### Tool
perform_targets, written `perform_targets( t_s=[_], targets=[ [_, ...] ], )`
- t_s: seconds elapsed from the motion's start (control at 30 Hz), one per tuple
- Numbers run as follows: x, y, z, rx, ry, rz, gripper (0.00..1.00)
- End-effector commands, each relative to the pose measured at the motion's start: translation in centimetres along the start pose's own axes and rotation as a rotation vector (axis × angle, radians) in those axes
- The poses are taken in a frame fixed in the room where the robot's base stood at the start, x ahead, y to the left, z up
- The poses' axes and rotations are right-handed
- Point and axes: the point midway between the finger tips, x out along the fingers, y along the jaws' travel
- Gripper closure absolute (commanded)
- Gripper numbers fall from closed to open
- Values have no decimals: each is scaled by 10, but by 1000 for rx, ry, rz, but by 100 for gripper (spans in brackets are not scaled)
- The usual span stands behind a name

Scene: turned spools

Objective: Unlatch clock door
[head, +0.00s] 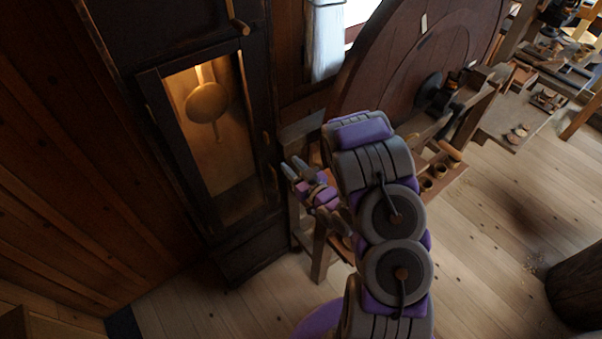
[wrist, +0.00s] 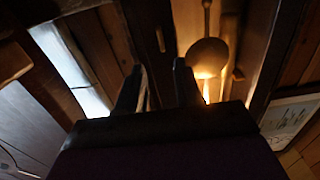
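A tall dark clock case stands at the left in the head view, with a clock door (head: 149,101) framing a lit window. A round brass pendulum (head: 207,103) hangs behind it and also shows in the wrist view (wrist: 208,57). My gripper (head: 290,168) is just right of the case, apart from the door. In the wrist view its two fingers (wrist: 160,85) are spread with nothing between them.
A large round wooden wheel (head: 390,60) stands right of the clock, close behind my arm. A low wooden bench (head: 320,250) with small pots is under it. A white cloth (head: 326,40) hangs by the window.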

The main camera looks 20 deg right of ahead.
Motion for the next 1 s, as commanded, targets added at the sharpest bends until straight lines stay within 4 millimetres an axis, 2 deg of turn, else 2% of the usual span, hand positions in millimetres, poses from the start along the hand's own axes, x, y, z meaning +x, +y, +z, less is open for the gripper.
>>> perform_targets(
  t_s=[0.2, 0.4, 1.0],
  targets=[
    [-23, 1, -3, 5, 1, 4, 65],
    [-38, 0, -3, 2, 3, 2, 65],
    [-41, -1, -1, 0, 5, 0, 65]
  ],
)
